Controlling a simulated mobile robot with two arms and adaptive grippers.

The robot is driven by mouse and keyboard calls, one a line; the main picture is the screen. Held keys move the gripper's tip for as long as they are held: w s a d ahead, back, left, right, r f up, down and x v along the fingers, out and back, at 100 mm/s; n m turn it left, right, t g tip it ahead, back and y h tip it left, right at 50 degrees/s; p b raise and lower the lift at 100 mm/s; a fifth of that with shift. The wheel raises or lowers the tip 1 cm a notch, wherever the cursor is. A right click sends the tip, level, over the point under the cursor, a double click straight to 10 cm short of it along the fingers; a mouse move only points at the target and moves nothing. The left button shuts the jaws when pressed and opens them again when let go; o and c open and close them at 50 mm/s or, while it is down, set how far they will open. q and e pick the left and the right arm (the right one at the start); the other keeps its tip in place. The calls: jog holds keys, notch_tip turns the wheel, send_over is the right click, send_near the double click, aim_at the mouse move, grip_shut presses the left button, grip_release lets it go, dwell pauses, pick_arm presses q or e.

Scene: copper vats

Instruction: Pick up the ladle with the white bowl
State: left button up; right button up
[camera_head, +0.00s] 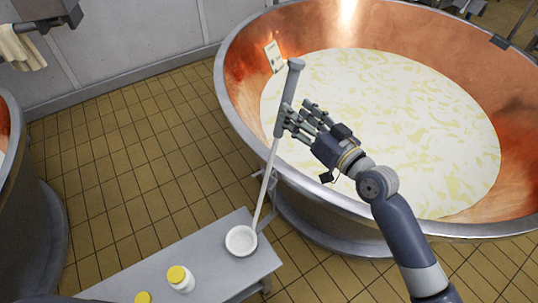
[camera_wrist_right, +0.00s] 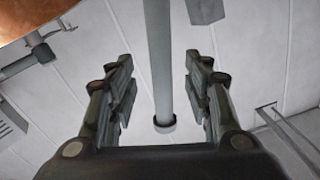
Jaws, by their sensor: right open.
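The ladle has a white bowl (camera_head: 241,240) at the right end of a grey bench and a long handle rising to a thick grey grip (camera_head: 289,88). Its handle stands tilted beside the vat's rim. My right gripper (camera_head: 300,117) is open at the grey grip, with its fingertips overlapping the grip's right side. In the right wrist view, the grey handle (camera_wrist_right: 160,60) runs between the two spread fingers of my right gripper (camera_wrist_right: 163,88), with a gap on each side. The bowl is out of that view. My left gripper is not in view.
A large copper vat (camera_head: 250,60) of pale, curdled liquid (camera_head: 380,120) fills the right. The low grey bench (camera_head: 215,262) also bears a white bottle with a yellow cap (camera_head: 180,278) and another yellow cap (camera_head: 143,297). Tiled floor (camera_head: 125,180) is open left of the vat.

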jog(key=p+x, duration=0.1)
jog(key=x, duration=0.3)
jog(key=shift+a+p, duration=0.1)
jog(key=shift+p, duration=0.3)
jog(key=shift+w+a+f, duration=0.1)
jog(key=shift+w+a, duration=0.2)
jog(key=shift+w, duration=0.1)
grip_shut()
